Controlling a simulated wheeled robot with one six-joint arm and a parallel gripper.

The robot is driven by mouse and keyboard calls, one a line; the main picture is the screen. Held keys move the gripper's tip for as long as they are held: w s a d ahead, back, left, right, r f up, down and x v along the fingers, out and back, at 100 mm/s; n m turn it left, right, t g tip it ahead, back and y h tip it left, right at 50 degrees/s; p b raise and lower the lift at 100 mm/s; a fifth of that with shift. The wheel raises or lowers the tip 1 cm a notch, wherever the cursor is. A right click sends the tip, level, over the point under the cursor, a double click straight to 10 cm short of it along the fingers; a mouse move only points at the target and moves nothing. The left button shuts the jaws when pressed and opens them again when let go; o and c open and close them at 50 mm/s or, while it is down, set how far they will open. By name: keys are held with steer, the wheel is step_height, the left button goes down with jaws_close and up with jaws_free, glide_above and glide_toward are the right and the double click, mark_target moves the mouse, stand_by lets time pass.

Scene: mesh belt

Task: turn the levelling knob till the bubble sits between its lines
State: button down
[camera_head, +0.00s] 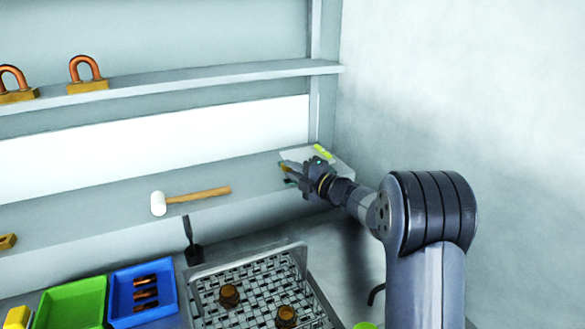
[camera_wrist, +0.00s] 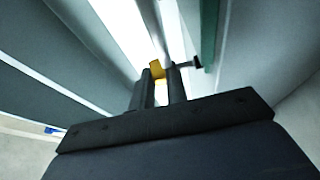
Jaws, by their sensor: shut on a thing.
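A small light grey plate (camera_head: 296,156) sits at the right end of the lower shelf. A yellow-green level vial (camera_head: 323,152) lies on it; the bubble and its lines are too small to make out. My gripper (camera_head: 287,173) is at the plate's front left. The knob's lower part is hidden by the fingers.
A white-headed mallet (camera_head: 196,195) lies on the shelf to the left. Padlock-like pieces (camera_head: 87,84) stand on the upper shelf. Below are a grey mesh tray (camera_head: 194,294) with brown parts, a blue bin (camera_head: 118,289) and a green bin (camera_head: 72,301). A wall rises at right.

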steer(key=shift+r, duration=0.1)
steer(key=c, duration=1.4)
jaws_free()
steer(key=b+v, duration=0.1)
steer(key=v, duration=0.6)
steer(key=shift+s+d+b, duration=0.2)
steer(key=shift+b, duration=0.1)
